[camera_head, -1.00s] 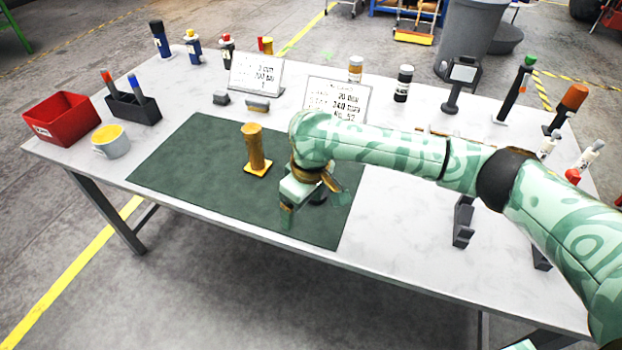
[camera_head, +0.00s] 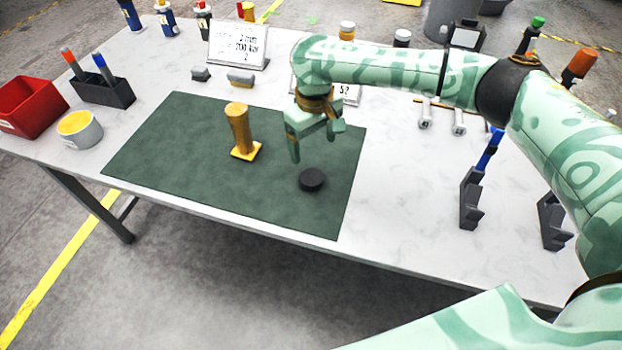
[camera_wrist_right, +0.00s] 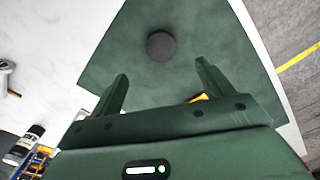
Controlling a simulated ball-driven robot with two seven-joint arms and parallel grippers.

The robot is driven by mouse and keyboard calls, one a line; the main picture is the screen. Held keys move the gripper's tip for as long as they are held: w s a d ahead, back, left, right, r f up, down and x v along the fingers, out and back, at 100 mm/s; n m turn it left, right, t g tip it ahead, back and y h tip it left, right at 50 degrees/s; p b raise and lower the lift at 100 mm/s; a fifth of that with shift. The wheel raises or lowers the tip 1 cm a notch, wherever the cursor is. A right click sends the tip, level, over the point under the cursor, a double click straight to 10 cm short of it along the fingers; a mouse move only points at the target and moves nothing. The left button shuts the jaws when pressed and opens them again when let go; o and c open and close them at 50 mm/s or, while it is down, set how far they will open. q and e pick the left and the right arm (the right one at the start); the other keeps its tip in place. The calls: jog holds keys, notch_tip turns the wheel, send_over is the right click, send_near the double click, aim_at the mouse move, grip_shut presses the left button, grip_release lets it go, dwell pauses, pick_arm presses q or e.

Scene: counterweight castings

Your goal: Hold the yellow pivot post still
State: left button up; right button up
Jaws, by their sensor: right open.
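The yellow pivot post (camera_head: 238,128) stands upright on its square yellow base on the dark green mat (camera_head: 180,150). My right gripper (camera_head: 314,146) is above the mat, to the right of the post and apart from it. Its jaws are open and empty. A black round disc (camera_head: 311,180) lies on the mat below the gripper. In the right wrist view the disc (camera_wrist_right: 161,46) shows beyond the two spread fingers (camera_wrist_right: 162,85), and a small yellow patch, probably part of the post, peeks out behind the right finger. My left gripper is out of view.
Sign cards (camera_head: 238,46) and small grey blocks are behind the mat. Dark stands (camera_head: 471,200) are at the right.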

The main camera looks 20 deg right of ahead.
jog(key=b, duration=0.2)
send_over(311, 176)
jog(key=f, duration=0.5)
jog(key=shift+s+d+f, duration=0.2)
jog(key=shift+s+f, duration=0.05)
jog(key=shift+s, duration=0.05)
jog(key=shift+f, duration=0.35)
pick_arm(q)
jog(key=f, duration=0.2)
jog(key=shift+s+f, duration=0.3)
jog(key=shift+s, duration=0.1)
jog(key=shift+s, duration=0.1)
pick_arm(e)
jog(key=f+b, duration=0.2)
jog(key=f, duration=0.1)
jog(key=f+b, duration=0.1)
jog(key=shift+w+a+f, duration=0.2)
jog(key=shift+w+f, duration=0.05)
jog(key=shift+w, duration=0.05)
jog(key=shift+f, duration=0.45)
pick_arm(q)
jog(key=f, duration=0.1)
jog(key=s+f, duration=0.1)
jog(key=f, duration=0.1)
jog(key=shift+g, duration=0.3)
pick_arm(e)
jog(key=shift+r, duration=0.1)
